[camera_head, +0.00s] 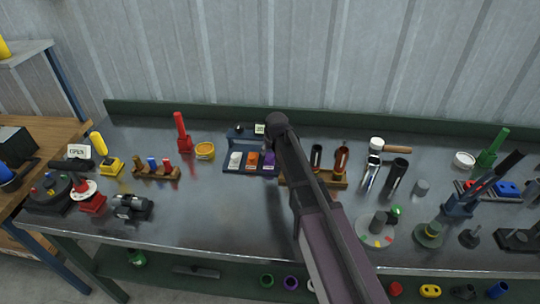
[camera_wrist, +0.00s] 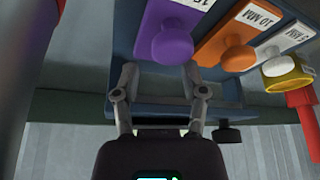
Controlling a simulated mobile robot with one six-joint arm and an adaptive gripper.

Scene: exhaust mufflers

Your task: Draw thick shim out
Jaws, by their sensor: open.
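A dark blue rack (camera_head: 240,134) at the back middle of the bench holds three knobbed shims: white (camera_head: 235,159), orange (camera_head: 252,159) and purple (camera_head: 269,159). In the wrist view, the purple shim (camera_wrist: 165,14) has a round purple knob (camera_wrist: 172,45) and a label partly cut off at the top edge. The orange shim (camera_wrist: 232,47) is labelled 10 MM, and the white shim (camera_wrist: 282,45) has a label I cannot fully read. My gripper (camera_wrist: 161,75) is open and empty, its fingertips spread just short of the purple knob. In the head view my arm hides the gripper.
A yellow ring (camera_head: 205,151) and a red tool (camera_head: 182,132) stand left of the rack. A wooden holder (camera_head: 326,179) with dark cylinders stands close at its right.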

